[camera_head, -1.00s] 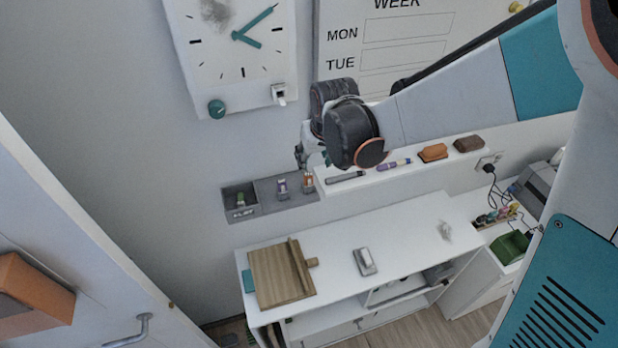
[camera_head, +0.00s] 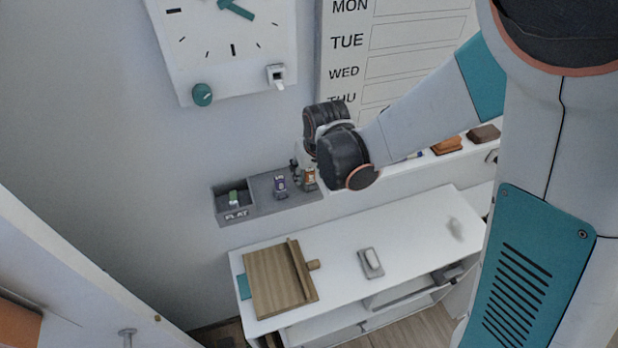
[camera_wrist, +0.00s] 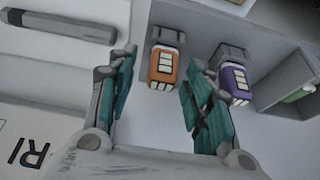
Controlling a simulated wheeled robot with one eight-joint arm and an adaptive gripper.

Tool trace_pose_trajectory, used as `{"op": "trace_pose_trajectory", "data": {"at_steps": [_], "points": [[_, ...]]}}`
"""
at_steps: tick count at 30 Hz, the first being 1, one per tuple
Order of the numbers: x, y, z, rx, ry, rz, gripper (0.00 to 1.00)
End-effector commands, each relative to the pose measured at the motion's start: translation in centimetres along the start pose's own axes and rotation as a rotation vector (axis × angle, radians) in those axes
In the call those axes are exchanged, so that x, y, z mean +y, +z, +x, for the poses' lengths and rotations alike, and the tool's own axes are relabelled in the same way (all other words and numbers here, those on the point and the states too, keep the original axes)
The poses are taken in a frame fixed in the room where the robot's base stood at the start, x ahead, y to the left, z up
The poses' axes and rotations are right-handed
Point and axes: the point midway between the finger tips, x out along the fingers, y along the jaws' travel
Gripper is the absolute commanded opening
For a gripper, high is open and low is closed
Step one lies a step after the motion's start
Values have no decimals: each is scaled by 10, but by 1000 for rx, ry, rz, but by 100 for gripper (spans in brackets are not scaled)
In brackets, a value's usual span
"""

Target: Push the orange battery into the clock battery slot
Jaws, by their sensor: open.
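The orange battery (camera_wrist: 163,67) stands in a grey holder on the wall shelf, and it also shows in the head view (camera_head: 310,177) beside my gripper. In the wrist view my gripper (camera_wrist: 157,72) is open, with its teal-padded fingers to either side of the orange battery and apart from it. A purple battery (camera_wrist: 234,82) stands just right of the right finger. The white wall clock (camera_head: 228,50) hangs above the shelf, its top cut off. A small white fitting (camera_head: 277,77) sits at its lower right, with a teal knob (camera_head: 202,95) at lower left. I cannot make out the slot's inside.
A grey bin marked FLAT (camera_head: 235,213) holds a green battery (camera_wrist: 299,95) left of the holder. A weekly board (camera_head: 390,60) hangs right of the clock. Below, a desk (camera_head: 350,250) bears a wooden board (camera_head: 272,283).

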Motion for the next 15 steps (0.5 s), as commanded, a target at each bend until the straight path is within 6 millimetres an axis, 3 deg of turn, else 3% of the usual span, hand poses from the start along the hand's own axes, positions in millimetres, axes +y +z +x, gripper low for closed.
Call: {"op": "trace_pose_trajectory", "data": {"at_steps": [6,12,15], "points": [[0,1,0,0,0,0,47],[0,1,0,0,0,0,1],[0,1,0,0,0,0,0]]}}
